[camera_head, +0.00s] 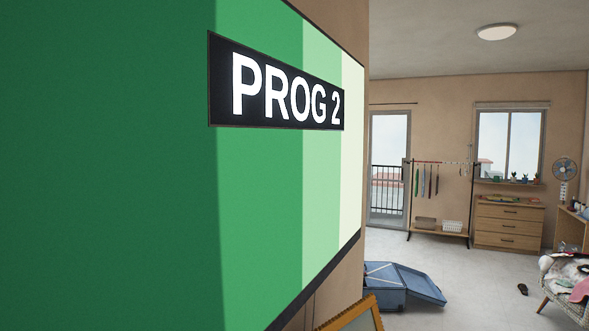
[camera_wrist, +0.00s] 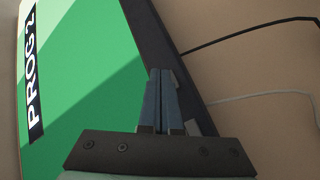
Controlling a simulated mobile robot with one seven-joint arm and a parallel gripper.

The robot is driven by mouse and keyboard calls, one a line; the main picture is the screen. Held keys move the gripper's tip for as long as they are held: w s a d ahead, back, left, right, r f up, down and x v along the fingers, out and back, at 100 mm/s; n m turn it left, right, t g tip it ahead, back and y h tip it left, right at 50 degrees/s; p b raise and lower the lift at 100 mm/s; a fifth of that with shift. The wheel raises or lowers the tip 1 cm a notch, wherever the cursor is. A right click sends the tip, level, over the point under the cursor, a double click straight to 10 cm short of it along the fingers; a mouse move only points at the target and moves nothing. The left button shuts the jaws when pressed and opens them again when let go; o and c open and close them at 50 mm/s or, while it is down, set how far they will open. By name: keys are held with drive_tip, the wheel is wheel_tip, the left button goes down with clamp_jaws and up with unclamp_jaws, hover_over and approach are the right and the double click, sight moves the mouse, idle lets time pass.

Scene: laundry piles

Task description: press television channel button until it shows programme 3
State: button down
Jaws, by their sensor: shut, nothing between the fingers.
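The television (camera_head: 260,200) fills the left of the head view, very close, with a green striped picture. Its black label (camera_head: 280,86) reads PROG 2. The television also shows in the wrist view (camera_wrist: 85,90), turned on its side, with its dark frame edge (camera_wrist: 150,35) running diagonally. My gripper (camera_wrist: 160,75) is shut and empty, its blue-grey fingers together over the frame edge. Small grey shapes (camera_wrist: 178,78) sit on the frame beside the fingertips; they may be buttons, but I cannot tell which. Contact with the frame is unclear. My gripper is out of the head view.
A black cable (camera_wrist: 240,35) and a pale cable (camera_wrist: 260,97) run along the wall beside the television. An open blue suitcase (camera_head: 400,283) lies on the floor. A wooden-framed item (camera_head: 360,316) stands below the screen. Floor (camera_head: 460,270) beyond is mostly clear.

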drive_tip(key=shift+w+a, duration=0.1)
drive_tip(key=shift+a, duration=0.05)
idle(0.3)
drive_tip(key=shift+w+a, duration=0.1)
drive_tip(key=shift+a, duration=0.35)
idle(0.3)
drive_tip(key=shift+s+d+b, duration=0.2)
drive_tip(key=shift+d+b, duration=0.35)
drive_tip(key=shift+b, duration=0.1)
drive_tip(key=shift+d+f, duration=0.1)
